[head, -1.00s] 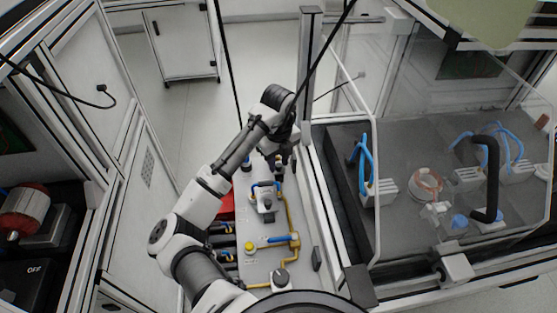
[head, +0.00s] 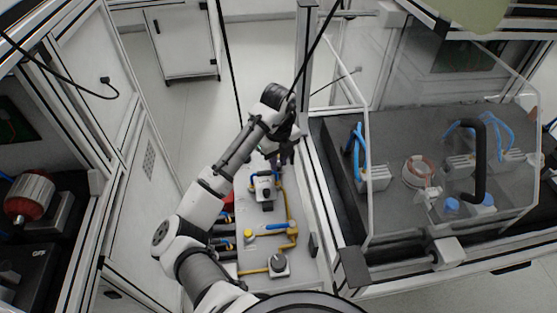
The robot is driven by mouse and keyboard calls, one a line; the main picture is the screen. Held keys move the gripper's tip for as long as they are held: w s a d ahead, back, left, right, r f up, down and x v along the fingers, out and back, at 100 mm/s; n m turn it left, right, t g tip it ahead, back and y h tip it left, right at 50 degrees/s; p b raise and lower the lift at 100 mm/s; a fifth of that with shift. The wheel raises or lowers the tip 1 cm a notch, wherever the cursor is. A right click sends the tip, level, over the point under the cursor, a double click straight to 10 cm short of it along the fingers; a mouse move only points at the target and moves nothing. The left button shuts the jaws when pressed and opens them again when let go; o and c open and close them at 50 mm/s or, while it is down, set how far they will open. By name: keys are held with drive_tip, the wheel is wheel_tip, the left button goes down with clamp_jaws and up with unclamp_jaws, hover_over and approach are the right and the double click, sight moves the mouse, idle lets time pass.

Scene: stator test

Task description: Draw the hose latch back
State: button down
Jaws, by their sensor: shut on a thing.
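My gripper (head: 285,158) is at the far end of a light grey panel (head: 262,215), pointing down. Its fingers are dark and small, and they are shut on a small part there. That part fits the hose latch, but the fingers and wrist hide most of it, so its position cannot be read. Nearer on the panel is a grey-white fitting (head: 264,188) with a blue hose behind it.
A yellow pipe with a blue lever (head: 272,228), a yellow knob (head: 248,235) and a round dark knob (head: 278,262) are on the nearer panel. A transparent cover with a black handle (head: 481,160) stands at right. A cabinet door (head: 140,160) is at left.

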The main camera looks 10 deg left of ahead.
drive_tip(key=c, duration=1.3)
unclamp_jaws()
wheel_tip(320, 180, up, 14)
drive_tip(key=shift+f, duration=0.1)
